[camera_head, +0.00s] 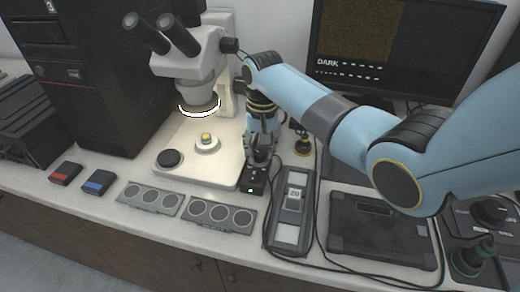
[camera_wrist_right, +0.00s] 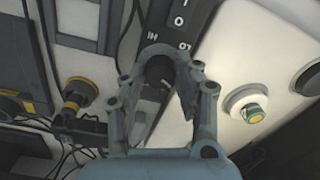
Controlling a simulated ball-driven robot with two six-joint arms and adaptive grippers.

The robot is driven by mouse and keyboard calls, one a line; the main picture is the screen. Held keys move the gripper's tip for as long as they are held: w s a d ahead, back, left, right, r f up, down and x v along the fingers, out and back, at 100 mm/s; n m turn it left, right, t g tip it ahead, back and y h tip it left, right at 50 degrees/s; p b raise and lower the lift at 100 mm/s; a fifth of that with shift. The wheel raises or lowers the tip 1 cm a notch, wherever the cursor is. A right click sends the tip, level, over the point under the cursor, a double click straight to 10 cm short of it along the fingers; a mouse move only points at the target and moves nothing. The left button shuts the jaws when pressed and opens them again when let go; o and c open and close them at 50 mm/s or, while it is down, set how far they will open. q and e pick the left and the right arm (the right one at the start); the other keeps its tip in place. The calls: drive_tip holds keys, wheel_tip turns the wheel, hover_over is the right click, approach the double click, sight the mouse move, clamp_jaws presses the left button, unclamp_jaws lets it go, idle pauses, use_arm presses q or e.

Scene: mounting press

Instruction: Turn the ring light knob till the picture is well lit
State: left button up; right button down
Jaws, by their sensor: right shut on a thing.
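A small black control box (camera_head: 252,186) with a green lit spot stands at the front right corner of the microscope's pale base. My right gripper (camera_head: 259,160) points down at the back of this box. In the wrist view my right gripper (camera_wrist_right: 168,75) is shut around the dark ring light knob (camera_wrist_right: 159,70), which its fingers partly hide. The ring light (camera_head: 199,109) under the microscope head glows white. My left gripper is not in view.
The microscope (camera_head: 190,60) stands behind and left of the gripper. A round mount (camera_head: 207,141) with a yellowish top sits on its base. A grey device (camera_head: 291,210) marked "20" stands right of the box, with cables beyond. Two trays with round wells (camera_head: 219,214) lie in front.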

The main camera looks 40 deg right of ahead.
sight(261, 154)
drive_tip(key=shift+r+m+p, duration=0.2)
drive_tip(key=shift+m+p, duration=0.5)
drive_tip(key=shift+p, duration=0.3)
drive_tip(key=m+p, duration=0.5)
drive_tip(key=m, duration=0.2)
drive_tip(key=shift+f+m+p, duration=0.15)
drive_tip(key=shift+m+p, duration=0.5)
drive_tip(key=shift+m, duration=1.05)
drive_tip(key=c, duration=1)
unclamp_jaws()
drive_tip(key=shift+o, duration=0.2)
wheel_tip(261, 154, up, 12)
drive_tip(key=shift+s, duration=0.2)
